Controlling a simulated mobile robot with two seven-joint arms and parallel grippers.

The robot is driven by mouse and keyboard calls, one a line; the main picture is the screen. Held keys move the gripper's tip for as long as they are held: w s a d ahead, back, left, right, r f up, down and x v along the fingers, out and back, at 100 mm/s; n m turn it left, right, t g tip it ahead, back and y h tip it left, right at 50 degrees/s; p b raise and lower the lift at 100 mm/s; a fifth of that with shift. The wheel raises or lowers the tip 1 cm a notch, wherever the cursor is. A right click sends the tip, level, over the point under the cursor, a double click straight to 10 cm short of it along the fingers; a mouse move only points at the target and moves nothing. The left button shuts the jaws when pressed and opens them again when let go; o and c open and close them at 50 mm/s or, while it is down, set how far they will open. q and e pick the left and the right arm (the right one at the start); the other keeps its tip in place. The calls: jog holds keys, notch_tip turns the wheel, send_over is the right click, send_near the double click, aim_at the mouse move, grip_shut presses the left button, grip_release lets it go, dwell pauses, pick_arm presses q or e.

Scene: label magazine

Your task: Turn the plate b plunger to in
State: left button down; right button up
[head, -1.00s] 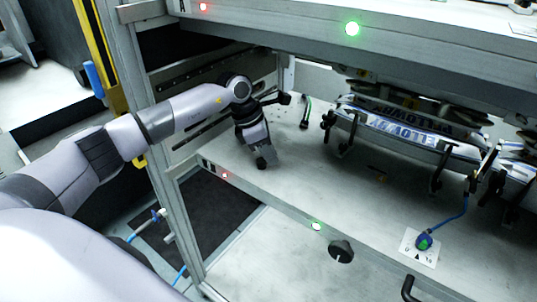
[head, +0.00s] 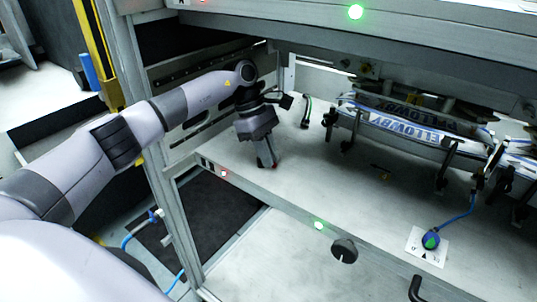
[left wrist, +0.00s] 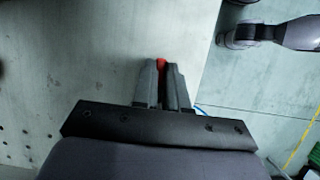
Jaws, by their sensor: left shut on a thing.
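My left gripper (head: 268,160) points down at the left front of the grey shelf, close to its front edge. Its fingers are shut on a small red piece, probably a plunger knob (left wrist: 161,64), whose red top shows between the fingertips in the left wrist view. The fingers hide most of this piece and any plate or marking around it. My right gripper is not in view.
Black clamps (head: 440,180) hold long blue and white lettered parts (head: 425,135) at the back right. A black round knob (head: 343,250) and a green lamp (head: 318,225) are on the front edge. A post (head: 165,195) stands left. The shelf middle is mostly clear.

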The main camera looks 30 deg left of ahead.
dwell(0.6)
pick_arm(q)
jog(key=c, duration=1.2)
grip_release()
jog(key=shift+o, duration=0.2)
